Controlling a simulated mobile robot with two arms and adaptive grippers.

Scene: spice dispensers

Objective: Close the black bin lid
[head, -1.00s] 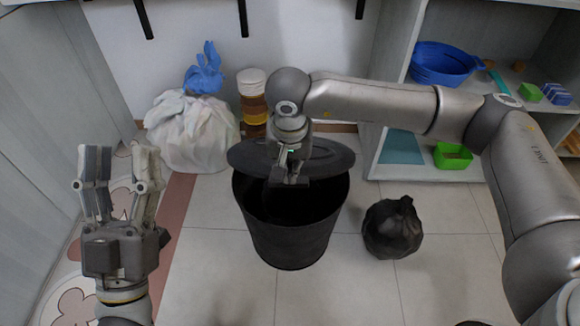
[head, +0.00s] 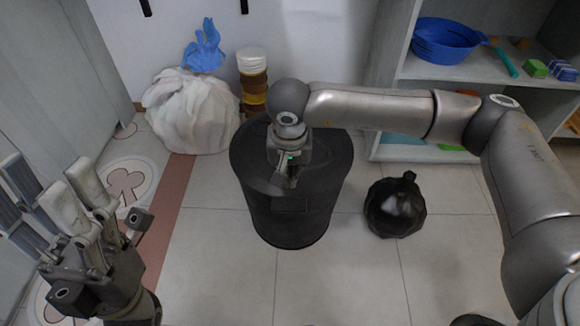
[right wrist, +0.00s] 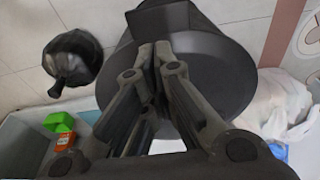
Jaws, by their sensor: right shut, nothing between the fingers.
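The black bin (head: 290,228) stands upright on the tiled floor. Its black lid (head: 330,155) lies down over the top, and the bin's inside is hidden. The lid also shows in the right wrist view (right wrist: 215,75). My right gripper (head: 288,182) is shut and empty, pointing down at the lid's upper side near the front rim. I cannot tell whether it touches the lid. It also shows in the right wrist view (right wrist: 158,52). My left gripper (head: 50,178) is open and empty at the left, away from the bin.
A tied black bag (head: 395,207) sits right of the bin. A shelf (head: 480,75) with a blue basket (head: 445,40) is at the right. The floor in front is clear.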

